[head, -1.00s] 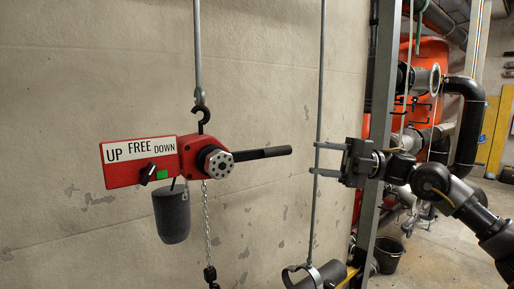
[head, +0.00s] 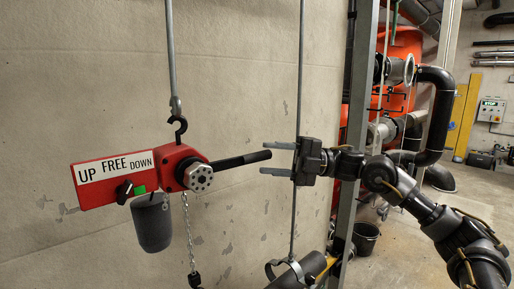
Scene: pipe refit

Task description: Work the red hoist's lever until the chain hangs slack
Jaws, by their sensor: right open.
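The red hoist (head: 167,165) hangs by its top hook (head: 180,130) from a rod, in front of the concrete wall. Its plate reads UP, FREE, DOWN, with a black selector knob (head: 124,192) and a green patch below the words; the knob's setting is too small to tell. The black lever (head: 243,160) points right, tilted slightly up. The chain (head: 190,232) runs straight down to a dark hook (head: 195,280) at the bottom edge. My right gripper (head: 266,158) is open and points left. The lever's end appears level with its fingertips, between them; depth is unclear. My left gripper is out of view.
A dark grey cylinder (head: 152,222) hangs beneath the hoist. A thin vertical rod (head: 299,75) passes by my right gripper down to a pipe clamp (head: 290,272). A steel post (head: 357,130) stands behind my right arm. Pipes, a red tank and a bucket (head: 365,238) are at right.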

